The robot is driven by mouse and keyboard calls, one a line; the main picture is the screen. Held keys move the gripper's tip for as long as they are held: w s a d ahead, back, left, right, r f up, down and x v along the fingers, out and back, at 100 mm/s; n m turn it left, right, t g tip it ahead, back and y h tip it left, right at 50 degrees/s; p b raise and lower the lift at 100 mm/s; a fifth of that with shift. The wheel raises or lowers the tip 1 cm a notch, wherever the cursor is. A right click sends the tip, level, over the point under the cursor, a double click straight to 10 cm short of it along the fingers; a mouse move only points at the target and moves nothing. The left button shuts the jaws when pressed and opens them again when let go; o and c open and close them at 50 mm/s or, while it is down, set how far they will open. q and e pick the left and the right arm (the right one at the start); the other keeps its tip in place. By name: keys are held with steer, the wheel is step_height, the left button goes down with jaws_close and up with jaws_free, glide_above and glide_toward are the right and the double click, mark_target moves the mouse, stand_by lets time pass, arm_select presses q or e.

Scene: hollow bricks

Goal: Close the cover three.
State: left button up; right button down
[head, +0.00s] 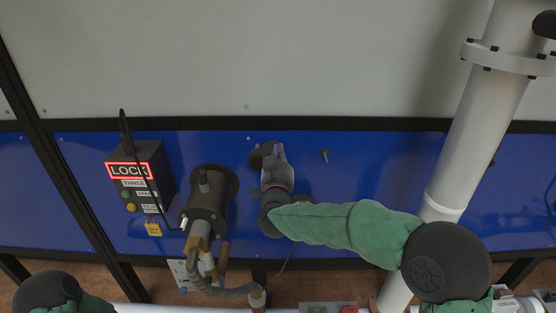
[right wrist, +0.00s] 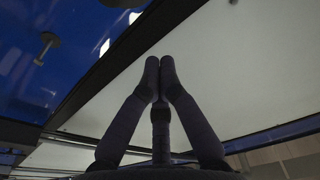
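A black box (head: 139,184) with a lit red LOCK sign and the label THREE is on the blue panel at the left in the head view. Beside it a dark round socket (head: 207,190) sticks out, with a plug and grey hose (head: 208,284) at its lower end. I cannot tell which part is its cover. My right gripper (head: 278,151) points up the panel, right of the socket. A dark round part (head: 257,158) shows partly behind it. In the right wrist view the fingertips (right wrist: 159,66) are together with nothing between them. My left gripper is out of view.
A small bolt-like peg (head: 325,155) stands on the panel right of my gripper. A peg also shows in the right wrist view (right wrist: 45,46). A thick white pipe (head: 473,130) runs down the right side. A yellow tag (head: 153,229) hangs below the box.

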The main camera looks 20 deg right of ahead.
steer(key=w+f, duration=0.2)
steer(key=w, duration=0.1)
steer(key=w+f, duration=0.1)
steer(key=shift+w+d+f+b, duration=0.1)
steer(key=shift+w+d+b, duration=0.15)
steer(key=shift+d+b, duration=0.1)
stand_by(0.4)
steer(key=shift+d+f+m+b, duration=0.1)
steer(key=shift+f+m+b, duration=0.15)
steer(key=shift+m+b, duration=0.25)
steer(key=shift+s+f+b, duration=0.1)
steer(key=shift+b, duration=0.2)
